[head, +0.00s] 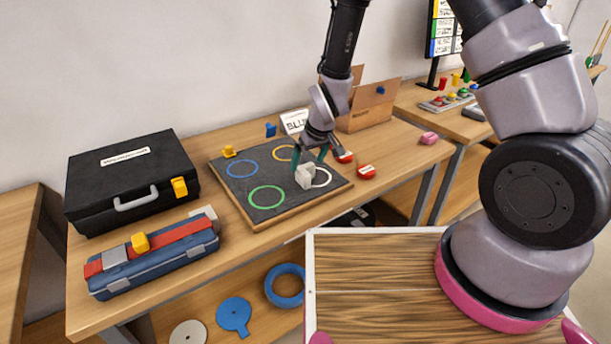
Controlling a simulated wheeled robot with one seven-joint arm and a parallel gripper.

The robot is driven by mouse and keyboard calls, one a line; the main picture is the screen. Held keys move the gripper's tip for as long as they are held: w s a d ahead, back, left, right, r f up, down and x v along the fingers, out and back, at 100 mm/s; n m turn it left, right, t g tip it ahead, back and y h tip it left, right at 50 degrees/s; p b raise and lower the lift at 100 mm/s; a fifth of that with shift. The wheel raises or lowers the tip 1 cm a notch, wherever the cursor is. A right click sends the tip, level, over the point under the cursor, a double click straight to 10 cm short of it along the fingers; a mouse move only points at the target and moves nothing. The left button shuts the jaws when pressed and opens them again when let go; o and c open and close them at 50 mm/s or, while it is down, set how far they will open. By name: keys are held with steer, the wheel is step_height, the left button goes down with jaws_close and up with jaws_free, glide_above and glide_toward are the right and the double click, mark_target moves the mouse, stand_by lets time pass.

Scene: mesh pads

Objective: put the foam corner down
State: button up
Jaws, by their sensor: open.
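The foam corner (304,177) is a small whitish block on the dark board (238,195), at the board's right side. It sits at the left edge of the white ring (321,177). My gripper (309,160) is right above the foam corner, pointing down, with its dark green fingers open around or just behind the block's top. I cannot tell whether the fingers touch it. The board also carries a blue, a green and an orange ring outline.
A black case (122,168) and a blue-red toolbox (150,254) stand left of the board. Red pieces (366,171) lie close to its right edge. A cardboard box (368,108) stands behind. A yellow piece (229,151) and a blue piece (270,130) are at the board's back edge.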

mark_target(306, 166)
steer(key=x, duration=0.4)
steer(key=shift+w+f, duration=0.1)
steer(key=shift+f, duration=0.15)
steer(key=shift+c, duration=0.3)
steer(key=c, duration=1.3)
steer(key=shift+r, duration=0.15)
